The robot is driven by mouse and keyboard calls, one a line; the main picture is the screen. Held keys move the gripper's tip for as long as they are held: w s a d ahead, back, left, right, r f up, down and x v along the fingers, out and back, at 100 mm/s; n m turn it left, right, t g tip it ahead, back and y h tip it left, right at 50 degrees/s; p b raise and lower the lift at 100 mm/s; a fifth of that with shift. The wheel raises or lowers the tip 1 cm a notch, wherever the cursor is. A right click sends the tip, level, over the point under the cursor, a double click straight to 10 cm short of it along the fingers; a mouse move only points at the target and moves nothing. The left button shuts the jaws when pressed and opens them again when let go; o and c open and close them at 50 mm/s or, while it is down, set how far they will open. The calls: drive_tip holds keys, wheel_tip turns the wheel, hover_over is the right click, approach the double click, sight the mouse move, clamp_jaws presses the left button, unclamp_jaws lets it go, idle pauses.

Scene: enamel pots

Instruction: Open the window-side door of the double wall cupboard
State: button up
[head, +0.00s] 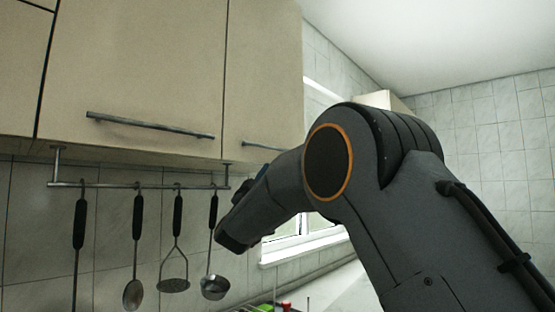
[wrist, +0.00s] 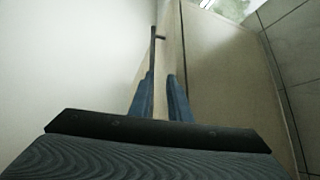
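The double wall cupboard has a closed beige window-side door (head: 262,75) on the right in the head view. Its dark bar handle (head: 262,146) runs near the lower edge and passes out of sight behind my arm. In the wrist view the handle (wrist: 153,50) points away from me, with one post joining the door front. My gripper (wrist: 160,78) is open, its blue fingers apart. The near part of the handle meets the left fingertip in the picture; I cannot tell whether they touch or whether it lies between the fingers. In the head view my arm mostly hides the gripper.
The neighbouring door (head: 140,65) is closed, with its own bar handle (head: 150,125). Below it, a rail (head: 130,186) holds several hanging utensils, including a ladle (head: 214,287) close to my wrist. A window (head: 305,240) and tiled wall lie to the right.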

sight(277, 149)
drive_tip(key=w+r+h+p, duration=0.1)
drive_tip(key=r, duration=0.1)
drive_tip(key=w+d+r+m+h+p, duration=0.1)
drive_tip(key=r, duration=0.1)
drive_tip(key=w+d+r+m+h, duration=0.1)
drive_tip(key=w+r, duration=0.1)
drive_tip(key=r, duration=0.1)
drive_tip(key=shift+w+d+g+h+p, duration=0.1)
drive_tip(key=shift+d+g+h+p, duration=0.05)
drive_tip(key=shift+g+h+p, duration=0.25)
clamp_jaws()
